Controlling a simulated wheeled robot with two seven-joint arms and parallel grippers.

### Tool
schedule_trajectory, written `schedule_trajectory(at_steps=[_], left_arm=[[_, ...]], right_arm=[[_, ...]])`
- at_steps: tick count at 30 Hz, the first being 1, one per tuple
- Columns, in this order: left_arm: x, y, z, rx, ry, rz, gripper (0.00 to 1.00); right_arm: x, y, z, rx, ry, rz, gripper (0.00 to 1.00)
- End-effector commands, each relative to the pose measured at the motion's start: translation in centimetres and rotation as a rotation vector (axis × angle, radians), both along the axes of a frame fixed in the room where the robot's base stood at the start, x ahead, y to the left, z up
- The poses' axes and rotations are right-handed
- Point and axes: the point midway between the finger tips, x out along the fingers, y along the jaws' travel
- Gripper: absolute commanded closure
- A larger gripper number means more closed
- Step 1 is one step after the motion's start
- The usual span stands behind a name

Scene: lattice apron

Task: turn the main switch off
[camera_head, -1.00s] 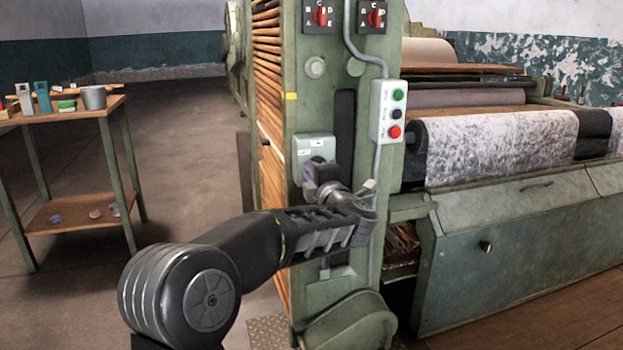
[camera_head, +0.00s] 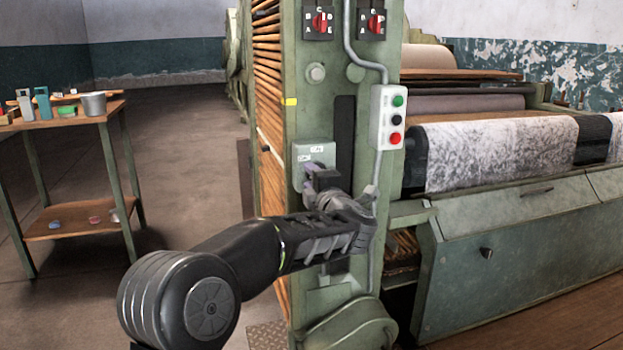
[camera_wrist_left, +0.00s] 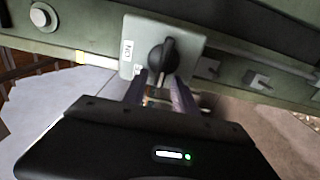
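The main switch is a light grey box (camera_head: 316,152) on the green machine post, with a label on its face. In the left wrist view the box (camera_wrist_left: 196,45) carries a black rotary knob (camera_wrist_left: 163,58) and a label reading ON beside it. In the head view my left gripper hides the knob. My left gripper (camera_head: 314,176) is at the lower part of the box. In the left wrist view its two fingers (camera_wrist_left: 160,80) are apart, one on each side of the knob's near end; I cannot tell whether they touch it. My right gripper is not in view.
A button box (camera_head: 391,117) with green, black and red buttons and a conduit (camera_head: 381,160) are right of the switch. Two red selector knobs (camera_head: 319,21) are above. A small table (camera_head: 62,119) stands left, with open floor (camera_head: 190,150) between.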

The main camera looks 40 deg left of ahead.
Motion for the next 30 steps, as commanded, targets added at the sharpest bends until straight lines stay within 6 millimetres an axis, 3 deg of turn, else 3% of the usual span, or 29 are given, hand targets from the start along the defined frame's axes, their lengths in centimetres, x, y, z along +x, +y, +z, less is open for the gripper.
schedule_trajectory(at_steps=[7, 19, 30], left_arm=[[-0.6, -0.9, 0.2, -0.001, -0.001, -0.001, 0.66], [-4.0, -5.8, 0.1, -0.001, 0.000, -0.001, 0.66], [-4.4, -6.4, 0.0, 0.000, 0.000, 0.000, 0.66]], right_arm=[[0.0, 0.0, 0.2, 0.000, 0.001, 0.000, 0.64], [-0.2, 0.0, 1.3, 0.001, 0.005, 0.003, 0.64], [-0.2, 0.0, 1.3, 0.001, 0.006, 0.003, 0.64]])
